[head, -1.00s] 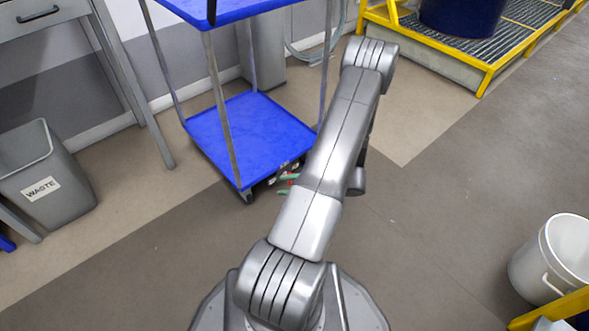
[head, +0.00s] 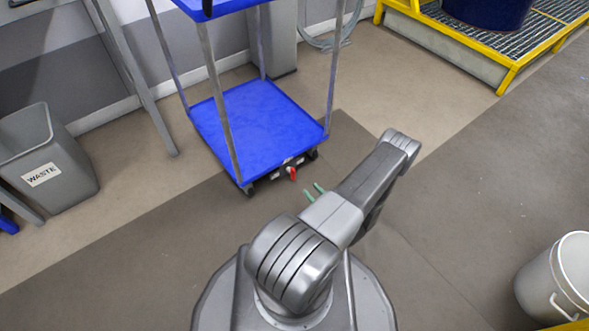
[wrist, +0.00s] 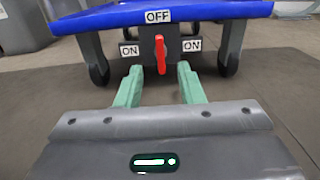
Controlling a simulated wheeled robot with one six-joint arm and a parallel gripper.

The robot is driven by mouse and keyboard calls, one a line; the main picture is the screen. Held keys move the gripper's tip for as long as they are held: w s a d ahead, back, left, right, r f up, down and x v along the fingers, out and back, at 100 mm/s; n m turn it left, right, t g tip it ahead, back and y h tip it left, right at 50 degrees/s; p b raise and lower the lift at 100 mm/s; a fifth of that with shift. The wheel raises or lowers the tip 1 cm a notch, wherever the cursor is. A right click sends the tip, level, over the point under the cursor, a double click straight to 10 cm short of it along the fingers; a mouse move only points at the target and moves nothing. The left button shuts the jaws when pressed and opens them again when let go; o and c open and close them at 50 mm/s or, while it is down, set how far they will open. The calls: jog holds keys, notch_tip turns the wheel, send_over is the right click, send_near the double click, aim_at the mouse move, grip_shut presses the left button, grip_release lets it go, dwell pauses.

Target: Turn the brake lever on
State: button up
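The red brake lever (wrist: 160,54) is under the front edge of the blue cart's lower shelf. In the wrist view it stands roughly upright, below the OFF label (wrist: 158,16), with an ON label on the left (wrist: 129,50) and another on the right (wrist: 192,46). The lever also shows small in the head view (head: 292,173). My gripper (wrist: 157,82) is open, with its two green fingers apart and nothing visible between them. The fingertips are in front of the lever, one to each side in the picture; I cannot tell the exact gap.
The blue cart (head: 262,126) stands on dark caster wheels (wrist: 98,74). A grey waste bin (head: 48,165) is at left, a white bucket (head: 558,280) at right. A yellow-edged platform (head: 455,48) is at the back right. The floor around my gripper is clear.

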aim_at(293, 169)
jog(key=b+x, duration=0.3)
jog(key=x, duration=1)
jog(key=shift+a, duration=0.1)
jog(key=shift+c, duration=0.4)
grip_shut()
